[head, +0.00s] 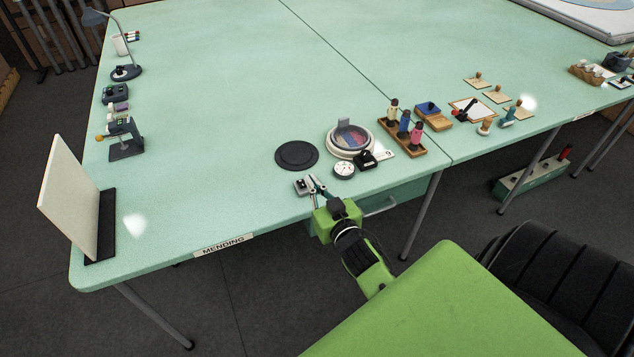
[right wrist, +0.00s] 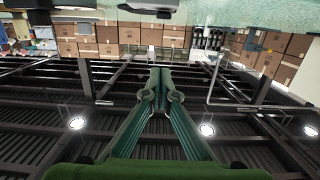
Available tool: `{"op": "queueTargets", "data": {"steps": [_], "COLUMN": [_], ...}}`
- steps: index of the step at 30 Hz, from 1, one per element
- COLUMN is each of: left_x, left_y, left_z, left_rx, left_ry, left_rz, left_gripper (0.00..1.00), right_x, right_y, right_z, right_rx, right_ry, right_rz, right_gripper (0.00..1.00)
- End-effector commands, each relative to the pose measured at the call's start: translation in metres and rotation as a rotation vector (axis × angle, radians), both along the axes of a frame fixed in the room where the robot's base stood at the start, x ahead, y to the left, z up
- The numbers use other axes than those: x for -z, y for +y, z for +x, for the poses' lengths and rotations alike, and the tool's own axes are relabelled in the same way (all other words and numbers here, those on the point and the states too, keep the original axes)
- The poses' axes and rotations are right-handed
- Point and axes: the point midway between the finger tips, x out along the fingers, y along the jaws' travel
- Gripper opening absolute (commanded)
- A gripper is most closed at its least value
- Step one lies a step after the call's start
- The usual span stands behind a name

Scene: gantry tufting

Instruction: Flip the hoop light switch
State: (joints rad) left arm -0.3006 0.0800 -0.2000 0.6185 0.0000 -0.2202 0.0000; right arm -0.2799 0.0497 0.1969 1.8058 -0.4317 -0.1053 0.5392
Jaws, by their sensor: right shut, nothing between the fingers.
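The round hoop (head: 351,138) lies near the front edge of the green table, with coloured patches inside its pale rim. A small black box (head: 367,158), which looks like the hoop light switch, sits at its front right by a white card; its lever position is too small to read. My right gripper (head: 317,184) is at the table's front edge, left of and nearer than the box and apart from it. Its green fingers are shut and empty, tips together in the right wrist view (right wrist: 160,84). My left gripper is not in view.
A white dial (head: 344,170) sits between my right gripper and the black box. A dark disc (head: 297,155) lies left of the hoop. A wooden rack with thread spools (head: 402,137) stands right of it. A small grey object (head: 303,186) is beside the gripper. The table's left middle is clear.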

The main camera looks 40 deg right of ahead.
Motion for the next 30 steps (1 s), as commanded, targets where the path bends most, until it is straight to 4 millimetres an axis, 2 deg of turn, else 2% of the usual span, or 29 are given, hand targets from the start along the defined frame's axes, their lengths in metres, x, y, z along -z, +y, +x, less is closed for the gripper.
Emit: {"op": "queueTargets", "data": {"steps": [3,8,26,28,30], "left_x": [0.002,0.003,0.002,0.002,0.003], "left_y": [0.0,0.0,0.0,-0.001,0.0], "left_z": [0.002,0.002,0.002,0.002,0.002], "left_rx": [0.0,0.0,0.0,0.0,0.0], "left_ry": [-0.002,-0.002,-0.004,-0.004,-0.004], "left_rz": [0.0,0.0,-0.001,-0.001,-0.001], "left_gripper": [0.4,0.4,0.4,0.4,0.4], "right_x": [-0.005,-0.009,-0.01,-0.004,0.014], "right_y": [0.004,0.006,0.006,0.007,0.01], "right_z": [-0.014,-0.023,-0.024,-0.024,-0.025], "right_rx": [-0.001,0.0,0.0,-0.002,-0.007], "right_ry": [0.0,0.0,0.0,0.011,0.043], "right_rz": [0.0,-0.001,0.0,0.002,0.008], "right_gripper": [0.0,0.0,0.0,0.0,0.0]}}
